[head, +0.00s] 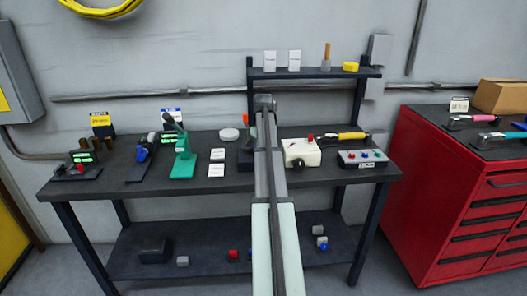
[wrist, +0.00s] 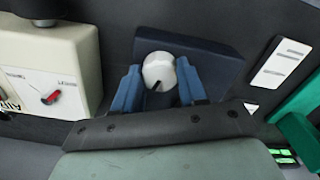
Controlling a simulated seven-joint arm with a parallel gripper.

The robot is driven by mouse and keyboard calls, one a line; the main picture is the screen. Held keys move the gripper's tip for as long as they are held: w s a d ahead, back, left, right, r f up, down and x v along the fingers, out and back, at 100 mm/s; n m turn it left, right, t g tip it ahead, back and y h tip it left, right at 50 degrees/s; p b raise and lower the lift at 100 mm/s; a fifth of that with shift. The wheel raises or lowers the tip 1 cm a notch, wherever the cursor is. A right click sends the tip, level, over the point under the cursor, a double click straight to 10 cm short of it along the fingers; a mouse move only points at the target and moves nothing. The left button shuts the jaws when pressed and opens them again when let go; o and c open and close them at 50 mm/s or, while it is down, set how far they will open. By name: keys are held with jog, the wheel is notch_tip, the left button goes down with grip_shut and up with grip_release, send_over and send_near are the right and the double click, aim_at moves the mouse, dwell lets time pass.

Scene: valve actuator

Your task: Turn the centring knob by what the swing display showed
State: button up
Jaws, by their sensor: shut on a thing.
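A white round knob (wrist: 158,68) with a dark mark on its near side stands by a dark blue block (wrist: 210,65) in the wrist view. My gripper (wrist: 160,80) has its blue fingers on both sides of the knob and is shut on it. In the head view my arm hides the knob and most of the dark block (head: 246,160). Green-lit displays show in the head view, one at the left (head: 84,157) and one behind the green press (head: 184,160). I cannot tell which is the swing display, and their digits are too small to read.
A cream box (wrist: 45,60) with a red-needle dial stands left of my gripper in the wrist view; it also shows in the head view (head: 302,153). A white card (wrist: 279,62) lies to the right. A yellow-handled tool (head: 350,136) and a button box (head: 362,158) are farther right.

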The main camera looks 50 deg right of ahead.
jog(key=m, duration=0.4)
jog(key=shift+m, duration=0.3)
jog(key=m, duration=0.3)
jog(key=shift+m, duration=0.4)
jog(key=m, duration=0.3)
jog(key=shift+w+m, duration=0.1)
jog(key=shift+m, duration=1.9)
jog(key=o, duration=1.1)
jog(key=shift+c, duration=0.2)
notch_tip(320, 180, up, 14)
